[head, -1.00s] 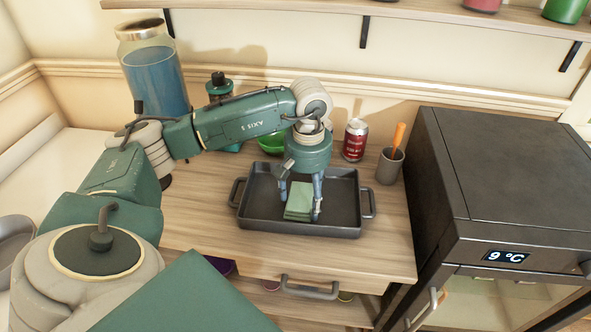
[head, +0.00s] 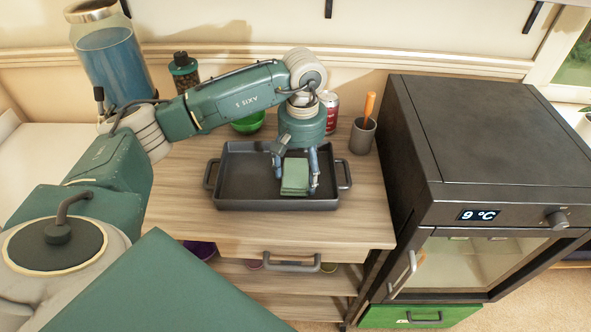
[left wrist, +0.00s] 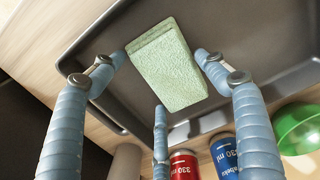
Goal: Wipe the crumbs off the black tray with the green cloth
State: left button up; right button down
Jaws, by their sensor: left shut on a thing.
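The black tray (head: 243,178) lies on the wooden counter, with a handle at each end. In the left wrist view the cloth (left wrist: 168,65) sits between the blue fingers (left wrist: 162,62), above the tray floor (left wrist: 235,35). I cannot make out any crumbs on the tray. My right gripper is not in view.
Behind the tray stand a green bowl (head: 248,123), a red can (head: 330,112) and a grey cup (head: 362,138) with an orange-handled tool. A blue can (left wrist: 222,155) shows in the left wrist view. A dark oven-like appliance (head: 480,140) stands on the right. Counter left of the tray is clear.

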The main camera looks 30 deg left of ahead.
pick_arm(q)
jog(key=shift+f, duration=0.25)
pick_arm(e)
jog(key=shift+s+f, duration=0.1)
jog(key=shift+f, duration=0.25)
pick_arm(q)
jog(key=r+p, duration=0.1)
jog(key=r, duration=0.1)
jog(key=r+p, duration=0.1)
jog(key=r, duration=0.1)
jog(key=r+p, duration=0.1)
jog(key=r, duration=0.1)
jog(key=shift+w+d+p, duration=0.15)
jog(key=shift+d+p, duration=0.15)
jog(key=shift+p, duration=0.1)
jog(key=shift+r, duration=0.3)
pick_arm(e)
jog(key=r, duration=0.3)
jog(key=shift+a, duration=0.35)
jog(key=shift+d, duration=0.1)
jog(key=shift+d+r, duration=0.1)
pick_arm(q)
jog(key=shift+r+p, duration=0.2)
jog(key=shift+p, duration=0.15)
notch_tip(320, 180, up, 3)
jog(key=shift+f+p, duration=0.2)
jog(key=shift+p, duration=0.5)
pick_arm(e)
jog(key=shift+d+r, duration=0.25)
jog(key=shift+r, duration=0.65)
